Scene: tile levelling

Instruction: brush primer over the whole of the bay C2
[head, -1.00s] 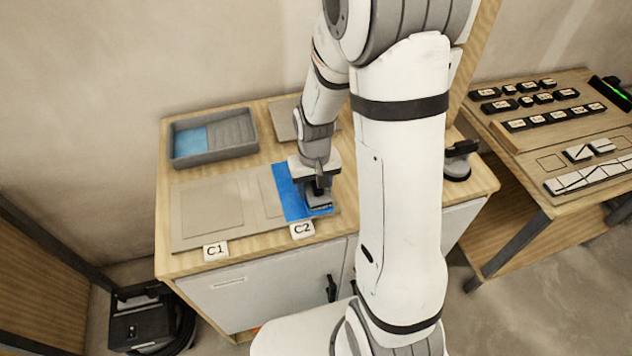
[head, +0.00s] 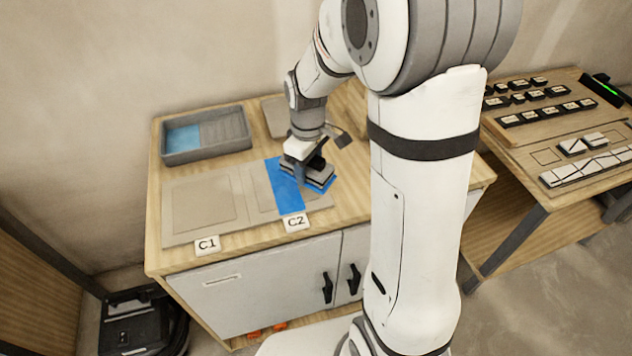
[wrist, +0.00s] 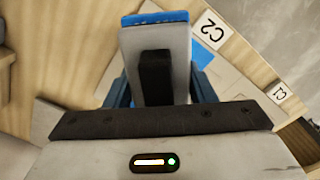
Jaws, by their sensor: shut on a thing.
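Bay C2 (head: 258,201) is the right-hand recess of the grey board, behind the label C2 (head: 296,222). A blue primer band (head: 285,190) runs front to back across it; a strip at its left is bare grey. My gripper (head: 303,158) is shut on the black handle (wrist: 155,78) of a flat grey brush (wrist: 150,35) with a blue edge. The brush is over the back right of the bay, at the band's right side. It hides the surface below, and I cannot tell whether it touches.
A grey tray (head: 247,143) with blue primer (head: 184,138) stands at the back left. Bay C1 (head: 203,204) lies left of C2, bare grey. A dark tool (head: 342,139) stands behind the brush at the right. A side table (head: 530,145) with labelled blocks is at the far right.

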